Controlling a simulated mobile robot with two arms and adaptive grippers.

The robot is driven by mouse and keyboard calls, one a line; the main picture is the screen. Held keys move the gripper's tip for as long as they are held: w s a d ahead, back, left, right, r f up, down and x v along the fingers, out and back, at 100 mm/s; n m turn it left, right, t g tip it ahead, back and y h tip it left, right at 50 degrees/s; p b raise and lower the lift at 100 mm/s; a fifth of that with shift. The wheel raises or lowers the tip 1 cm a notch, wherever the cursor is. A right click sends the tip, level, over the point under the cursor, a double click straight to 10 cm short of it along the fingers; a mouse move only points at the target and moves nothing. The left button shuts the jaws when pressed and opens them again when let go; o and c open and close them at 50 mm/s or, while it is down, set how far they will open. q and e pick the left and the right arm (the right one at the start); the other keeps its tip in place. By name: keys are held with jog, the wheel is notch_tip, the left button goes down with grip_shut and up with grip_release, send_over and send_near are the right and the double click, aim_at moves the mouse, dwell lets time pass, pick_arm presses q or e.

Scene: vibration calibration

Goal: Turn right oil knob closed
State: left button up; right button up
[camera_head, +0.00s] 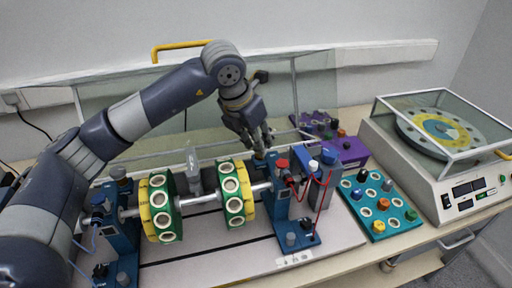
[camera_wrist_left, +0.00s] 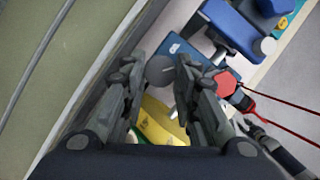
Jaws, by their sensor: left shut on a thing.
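The right oil knob is a dark grey round cap (camera_wrist_left: 160,70) on top of the right blue bearing stand (camera_head: 282,212). In the head view it is mostly hidden under my left gripper (camera_head: 262,146). My left gripper comes down on it from above. In the left wrist view the gripper's two fingers (camera_wrist_left: 160,76) stand on either side of the knob and are shut on it. How far the knob is turned cannot be told. My right gripper is in neither view.
A shaft with yellow-green discs (camera_head: 160,207) runs left of the right stand. A red knob (camera_head: 282,163), red wires and a blue-capped sensor (camera_head: 329,156) are close on the right. A teal tray (camera_head: 385,222), purple block (camera_head: 352,151) and balancing machine (camera_head: 440,190) stand further right. A clear guard stands behind.

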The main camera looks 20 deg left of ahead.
pick_arm(q)
jog(key=n+b, duration=0.1)
jog(key=n+y+b, duration=0.1)
jog(key=n, duration=0.1)
jog(key=n+b, duration=0.1)
jog(key=shift+d+t+y, duration=0.25)
jog(key=shift+t+y, duration=0.05)
jog(key=shift+y, duration=0.1)
jog(key=shift+r+n+y+b, duration=0.1)
jog(key=shift+n+y+b, duration=0.3)
jog(key=shift+n+b, duration=0.7)
jog(key=shift+w+r+n+p, duration=0.1)
jog(key=shift+n+p, duration=0.2)
jog(key=shift+n, duration=0.2)
jog(key=o, duration=1)
jog(key=shift+o, duration=0.4)
jog(key=shift+d, duration=0.1)
jog(key=v, duration=1.1)
jog(key=shift+r, duration=0.35)
jog(key=shift+d, duration=0.1)
